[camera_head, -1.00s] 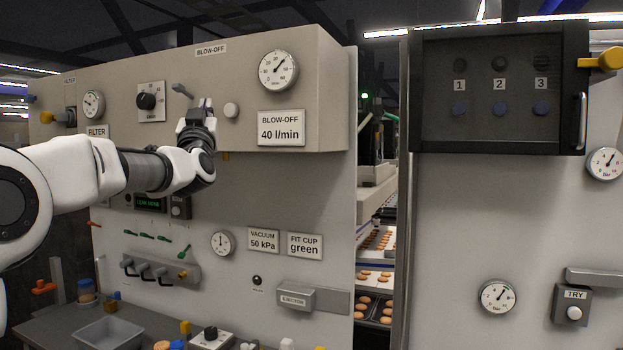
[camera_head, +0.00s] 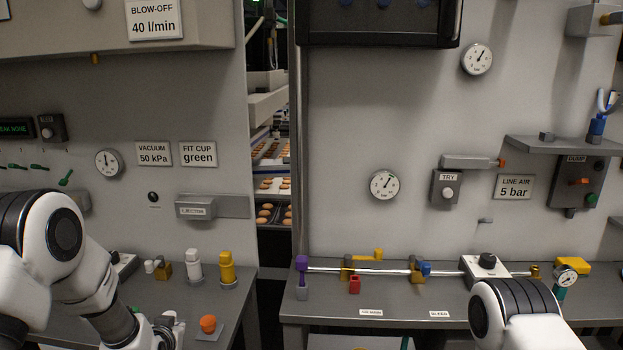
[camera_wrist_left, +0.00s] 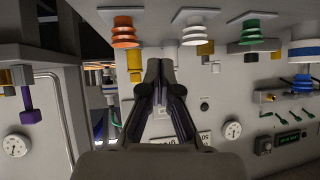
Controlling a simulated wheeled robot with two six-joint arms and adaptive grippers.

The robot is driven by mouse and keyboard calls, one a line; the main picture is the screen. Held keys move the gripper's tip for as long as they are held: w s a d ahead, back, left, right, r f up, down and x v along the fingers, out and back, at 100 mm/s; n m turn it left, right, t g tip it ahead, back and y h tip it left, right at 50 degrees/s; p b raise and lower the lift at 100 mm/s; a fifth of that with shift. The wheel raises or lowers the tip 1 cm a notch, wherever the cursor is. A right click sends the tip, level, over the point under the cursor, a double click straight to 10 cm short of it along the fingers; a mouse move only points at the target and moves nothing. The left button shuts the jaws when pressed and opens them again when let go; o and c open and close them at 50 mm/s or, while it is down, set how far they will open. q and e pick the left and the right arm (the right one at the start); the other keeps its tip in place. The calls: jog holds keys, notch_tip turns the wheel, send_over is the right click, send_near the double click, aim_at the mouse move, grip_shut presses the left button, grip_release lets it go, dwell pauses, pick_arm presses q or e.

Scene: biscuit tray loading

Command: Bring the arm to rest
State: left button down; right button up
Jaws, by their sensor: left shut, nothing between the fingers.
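My left arm comes in from the left in the head view and is bent down over the left bench. Its gripper (camera_head: 168,331) is cut off by the bottom edge. In the left wrist view, which looks upside down, the left gripper's fingers (camera_wrist_left: 159,72) converge and are shut with nothing between them. My right arm shows at the bottom right of the head view, but its gripper is out of frame.
The right bench (camera_head: 330,306) carries a metal rod with fittings. A gap with biscuit trays (camera_head: 272,184) separates the panels.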

pick_arm(q)
jog(key=s+d+f+g, duration=0.2)
jog(key=s+f+g, duration=0.1)
jog(key=s+f, duration=0.85)
jog(key=s+d+f+g, duration=0.1)
jog(key=s+f+g, duration=0.1)
jog(key=s, duration=0.7)
jog(key=s+d+f+g+h+b, duration=0.1)
jog(key=s+f+g, duration=0.2)
jog(key=s, duration=0.7)
jog(key=s+d+f+g+b, duration=0.1)
jog(key=s+f+g, duration=0.2)
jog(key=s, duration=0.7)
notch_tip(320, 180, down, 3)
jog(key=shift+d+r+h, duration=0.1)
jog(key=shift+d+h, duration=0.2)
jog(key=shift+h, duration=0.1)
